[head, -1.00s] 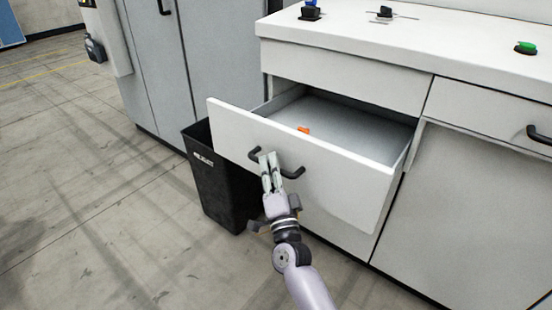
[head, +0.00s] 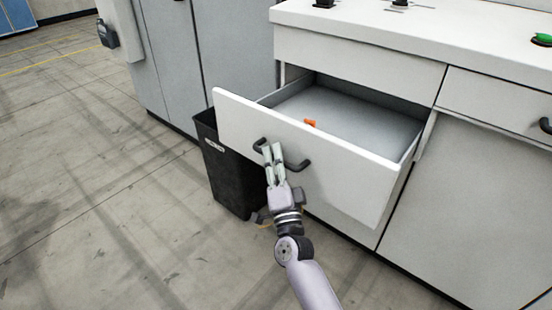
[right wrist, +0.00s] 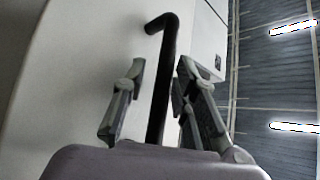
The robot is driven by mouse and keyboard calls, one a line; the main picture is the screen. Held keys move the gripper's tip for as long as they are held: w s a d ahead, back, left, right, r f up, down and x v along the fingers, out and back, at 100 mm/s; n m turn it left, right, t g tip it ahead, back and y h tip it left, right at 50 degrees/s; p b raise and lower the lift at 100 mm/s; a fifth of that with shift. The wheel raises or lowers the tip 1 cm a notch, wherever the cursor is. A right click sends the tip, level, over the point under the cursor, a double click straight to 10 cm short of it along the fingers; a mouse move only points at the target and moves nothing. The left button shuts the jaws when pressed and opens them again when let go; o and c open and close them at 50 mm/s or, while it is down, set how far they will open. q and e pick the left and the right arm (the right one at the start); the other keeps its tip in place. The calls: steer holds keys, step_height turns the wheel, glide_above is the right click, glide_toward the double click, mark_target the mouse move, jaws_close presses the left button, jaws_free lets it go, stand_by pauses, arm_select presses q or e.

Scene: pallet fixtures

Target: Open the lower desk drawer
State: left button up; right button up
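The lower desk drawer (head: 345,165) stands well pulled out below the white panel under the desktop. Its front carries a dark bar handle (head: 297,166). My right gripper (head: 272,150) is at the left part of this handle. In the right wrist view the handle (right wrist: 162,85) runs between the two fingers, with a visible gap between it and the left finger. The fingers look apart, around the handle and not clamped on it. My left gripper is in neither view now.
A small orange object (head: 310,122) lies in the drawer near its front. A black bin (head: 228,175) stands beside the drawer's left end. Grey cabinets (head: 215,50) stand behind it. The floor at the left is clear.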

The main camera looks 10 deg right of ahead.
steer(key=shift+o, duration=0.4)
steer(key=v, duration=1.2)
